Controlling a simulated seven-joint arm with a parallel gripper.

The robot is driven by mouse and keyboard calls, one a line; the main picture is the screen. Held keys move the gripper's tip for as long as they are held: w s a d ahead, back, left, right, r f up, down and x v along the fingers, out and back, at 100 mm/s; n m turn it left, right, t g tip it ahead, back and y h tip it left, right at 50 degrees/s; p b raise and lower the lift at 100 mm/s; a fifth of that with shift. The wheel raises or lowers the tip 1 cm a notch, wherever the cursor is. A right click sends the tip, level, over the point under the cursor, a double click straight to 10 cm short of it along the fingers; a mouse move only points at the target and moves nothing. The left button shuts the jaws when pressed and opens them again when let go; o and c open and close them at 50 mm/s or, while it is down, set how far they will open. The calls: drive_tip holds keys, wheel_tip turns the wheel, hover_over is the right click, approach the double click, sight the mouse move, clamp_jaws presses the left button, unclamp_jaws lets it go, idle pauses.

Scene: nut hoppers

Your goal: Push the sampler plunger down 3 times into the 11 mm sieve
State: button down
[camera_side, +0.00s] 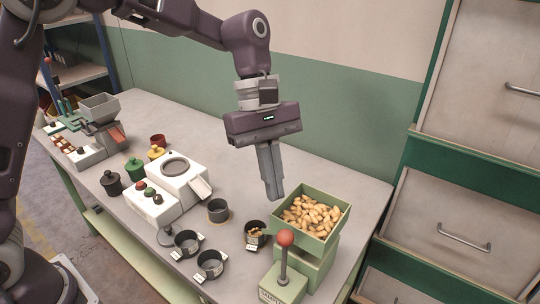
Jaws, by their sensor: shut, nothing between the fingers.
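The sampler (316,262) is a pale green box at the table's front right, with a square hopper of tan nuts (312,214) on top. Its plunger (285,240) is a dark rod with an orange-red ball knob, standing up at the front. A dark round sieve (250,242) stands just left of the sampler and holds a few nuts. Its label is too small to read, so I cannot tell whether it is the 11 mm one. My gripper (274,196) is shut and empty, pointing down above and behind the knob, left of the hopper, apart from both.
A white machine (178,182) with coloured knobs and small lidded pots (135,169) lie further left. Green-framed drawers (445,215) stand at right.

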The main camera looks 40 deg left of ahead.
sight(283, 231)
drive_tip(key=v, duration=0.5)
drive_tip(key=shift+a+r, duration=0.1)
drive_tip(key=shift+r, duration=0.15)
idle(0.5)
drive_tip(key=r+n, duration=0.1)
drive_tip(key=s+r+n, duration=0.1)
drive_tip(key=s+r+n+t, duration=0.1)
drive_tip(key=shift+a+r+n, duration=0.2)
drive_tip(key=shift+a+n, duration=0.05)
drive_tip(key=shift+n, duration=0.05)
drive_tip(key=x, duration=1.4)
drive_tip(key=shift+w+d, duration=0.15)
drive_tip(key=shift+d, duration=0.1)
